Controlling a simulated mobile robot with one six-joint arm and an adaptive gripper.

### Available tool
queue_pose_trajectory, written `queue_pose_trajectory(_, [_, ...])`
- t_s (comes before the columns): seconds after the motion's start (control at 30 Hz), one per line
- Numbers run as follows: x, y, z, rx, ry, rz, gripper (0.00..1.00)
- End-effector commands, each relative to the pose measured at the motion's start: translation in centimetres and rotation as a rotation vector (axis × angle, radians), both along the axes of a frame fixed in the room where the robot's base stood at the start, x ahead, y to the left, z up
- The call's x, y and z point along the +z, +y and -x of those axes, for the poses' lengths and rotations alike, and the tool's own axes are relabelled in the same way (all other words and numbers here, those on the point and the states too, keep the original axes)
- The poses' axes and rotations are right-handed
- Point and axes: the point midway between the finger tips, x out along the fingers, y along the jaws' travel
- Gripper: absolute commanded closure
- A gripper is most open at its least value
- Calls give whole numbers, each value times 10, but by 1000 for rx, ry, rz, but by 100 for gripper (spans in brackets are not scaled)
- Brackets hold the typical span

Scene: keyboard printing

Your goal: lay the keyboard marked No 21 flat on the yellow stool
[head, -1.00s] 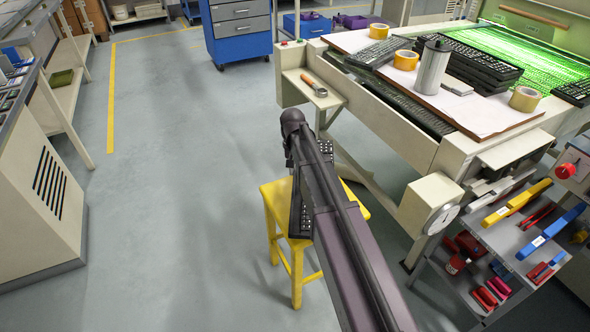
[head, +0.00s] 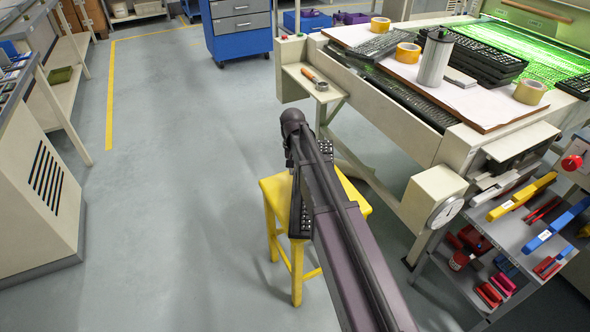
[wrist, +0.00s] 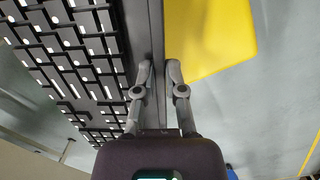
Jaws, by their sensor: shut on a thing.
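My gripper (wrist: 159,66) is shut on one edge of a dark keyboard (wrist: 75,60), whose many pale-spotted keys fill the left of the wrist view. In the head view the keyboard (head: 301,208) shows partly on both sides of my arm, which hides its middle and my fingers. No number can be read on it. The yellow stool (head: 276,193) stands on the floor below, its seat partly covered by the keyboard and arm. The seat (wrist: 205,35) also shows right of the fingers in the wrist view. Whether keyboard and seat touch, I cannot tell.
A large printing table (head: 415,150) stands to the right, with tape rolls (head: 408,55), a grey cylinder (head: 435,58) and stacked keyboards (head: 472,62). A small shelf (head: 312,83) juts out beyond the stool. A tool rack (head: 525,220) stands at right. The floor at left is clear.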

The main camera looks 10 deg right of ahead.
Motion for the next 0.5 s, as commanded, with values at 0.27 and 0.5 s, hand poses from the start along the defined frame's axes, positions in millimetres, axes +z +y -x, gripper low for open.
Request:
queue_pose_trajectory(0.27, [-23, 0, 0, 0, 0, 1, 100])
queue_pose_trajectory(0.5, [-35, -1, 0, -2, 0, 0, 100])
